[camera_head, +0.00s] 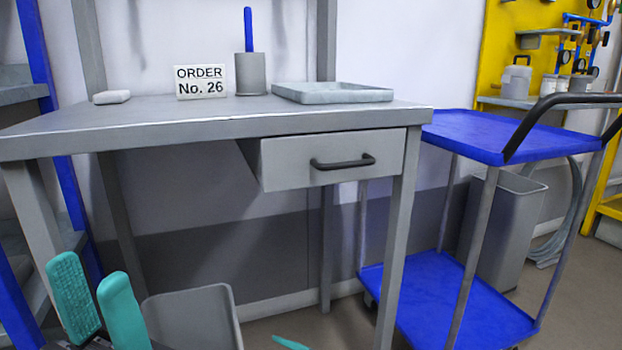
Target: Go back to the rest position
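My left gripper (91,276) is at the lower left of the head view, in front of the grey table (190,122) and below its top. Its two teal fingers stand apart with nothing visible between them. Of my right gripper, only a teal tip (290,342) shows at the bottom edge, below the table. Its other finger and anything it may hold are out of view.
The table has a drawer (335,158) with a black handle. On it are an order sign (201,81), a grey cup (250,74) and a tray (332,93). A grey bin (193,318) stands below. A blue cart (500,132) stands right.

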